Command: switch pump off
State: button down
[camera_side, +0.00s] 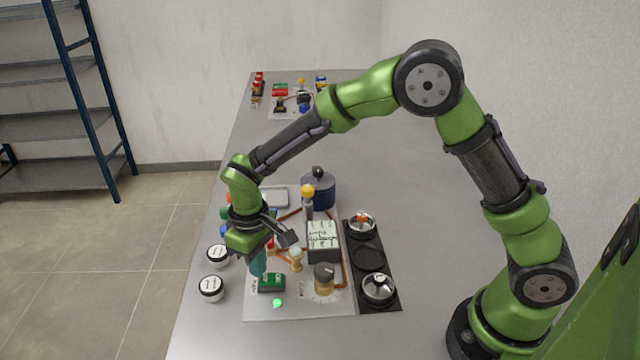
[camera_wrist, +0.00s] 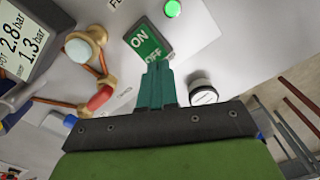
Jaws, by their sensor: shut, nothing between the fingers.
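The pump switch (camera_side: 271,283) is a green rocker box at the front of the white panel. In the wrist view the switch (camera_wrist: 146,41) shows the words ON and OFF. A round green light (camera_side: 277,303) glows beside it, and the light also shows in the wrist view (camera_wrist: 172,8). My gripper (camera_side: 258,268) points down just behind the switch. In the wrist view my gripper (camera_wrist: 157,70) has its teal fingers together and empty, with the tips over the OFF end. I cannot tell whether they touch it.
Two white-lidded jars (camera_side: 211,288) stand left of the panel. A pressure display (camera_side: 322,236), a knob (camera_side: 324,277) and copper pipes sit on the panel near my gripper. A black tray (camera_side: 368,255) with round parts lies to the right. The table (camera_side: 420,230) is clear beyond it.

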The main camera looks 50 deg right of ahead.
jog(key=shift+f, duration=0.8)
jog(key=shift+r, duration=3.5)
jog(key=shift+s+d+m, duration=0.15)
jog(key=shift+s+d, duration=0.05)
jog(key=shift+s, duration=0.35)
jog(key=shift+s+d+m, duration=0.15)
jog(key=shift+s+d, duration=0.05)
jog(key=shift+s, duration=0.3)
jog(key=s+d+r+m+t+y, duration=0.2)
jog(key=s+d+r+m+t, duration=0.4)
jog(key=s+d+r, duration=0.7)
jog(key=s+r+t, duration=0.1)
jog(key=s, duration=0.2)
jog(key=shift+r, duration=0.3)
jog(key=c, duration=1.8)
grip_release()
jog(key=shift+s, duration=0.1)
